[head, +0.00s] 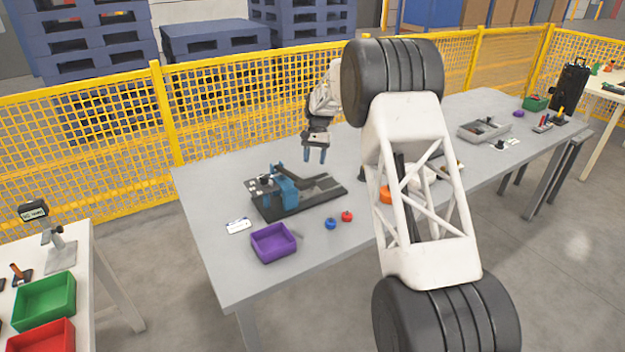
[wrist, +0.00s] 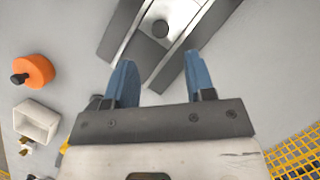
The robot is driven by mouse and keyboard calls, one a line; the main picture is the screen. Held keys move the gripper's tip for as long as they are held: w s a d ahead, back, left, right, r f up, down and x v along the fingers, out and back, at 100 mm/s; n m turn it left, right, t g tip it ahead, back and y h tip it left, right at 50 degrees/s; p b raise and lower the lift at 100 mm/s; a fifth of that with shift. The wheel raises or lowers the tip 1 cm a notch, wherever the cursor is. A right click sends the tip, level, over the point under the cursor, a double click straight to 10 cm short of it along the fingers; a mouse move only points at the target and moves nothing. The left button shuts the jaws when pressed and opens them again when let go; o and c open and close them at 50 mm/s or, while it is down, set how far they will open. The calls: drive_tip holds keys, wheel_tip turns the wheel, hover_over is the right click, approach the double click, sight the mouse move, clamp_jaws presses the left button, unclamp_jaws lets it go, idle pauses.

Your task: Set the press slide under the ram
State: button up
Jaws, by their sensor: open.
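The press (head: 285,190) stands on the left part of the grey table, with a blue frame on a dark base. Its ram is too small to make out clearly in the head view. Dark rails run out from the frame to the right. In the wrist view the press slide (wrist: 178,12) is a pale metal plate with a dark round knob, lying between the two rails (wrist: 122,30). My gripper (head: 315,157) is open and empty, above the rail end. In the wrist view the blue fingers (wrist: 160,65) are apart, and the knob appears beyond their tips.
A purple tray (head: 272,243), a blue knob (head: 331,224), a red knob (head: 347,216) and a white card (head: 238,226) lie in front of the press. An orange part (wrist: 35,71) and a white box (wrist: 37,122) sit beside the rails. Yellow fencing (head: 220,110) stands behind the table.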

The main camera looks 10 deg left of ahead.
drive_tip(key=shift+f, duration=0.1)
drive_tip(key=shift+x, duration=3.8)
drive_tip(key=shift+c, duration=0.5)
clamp_jaws()
